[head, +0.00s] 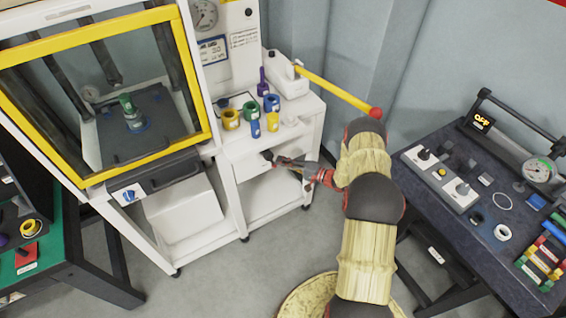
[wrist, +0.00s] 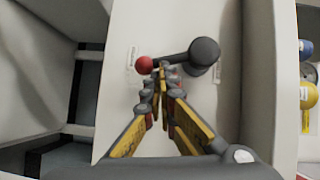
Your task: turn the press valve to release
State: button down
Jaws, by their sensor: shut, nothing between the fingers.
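The press valve is a dark grey round hub (wrist: 205,50) with a short lever that ends in a red ball (wrist: 144,63). It sits on the white front panel of the cart under the pump. In the wrist view the lever points left from the hub. My gripper (wrist: 161,67) is shut and empty, its fingertips at the lever between ball and hub; I cannot tell whether they touch it. In the head view my gripper (head: 279,161) is at the panel beside the dark hub (head: 267,155), and the red ball cannot be made out.
A pump with a long yellow handle (head: 335,93) stands on the cart above, its red knob near my arm. Several coloured cylinders (head: 231,119) stand on the cart top. The yellow-framed press (head: 207,133) is at left, a dark workbench (head: 420,188) at right. Small labels flank the valve, unreadable.

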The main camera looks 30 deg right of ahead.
jog(key=shift+a+f, duration=0.25)
jog(key=shift+a, duration=0.05)
jog(key=shift+a+f+b, duration=0.15)
jog(key=shift+a+b, duration=0.1)
jog(key=shift+b, duration=0.2)
jog(key=shift+s, duration=0.15)
dwell(0.6)
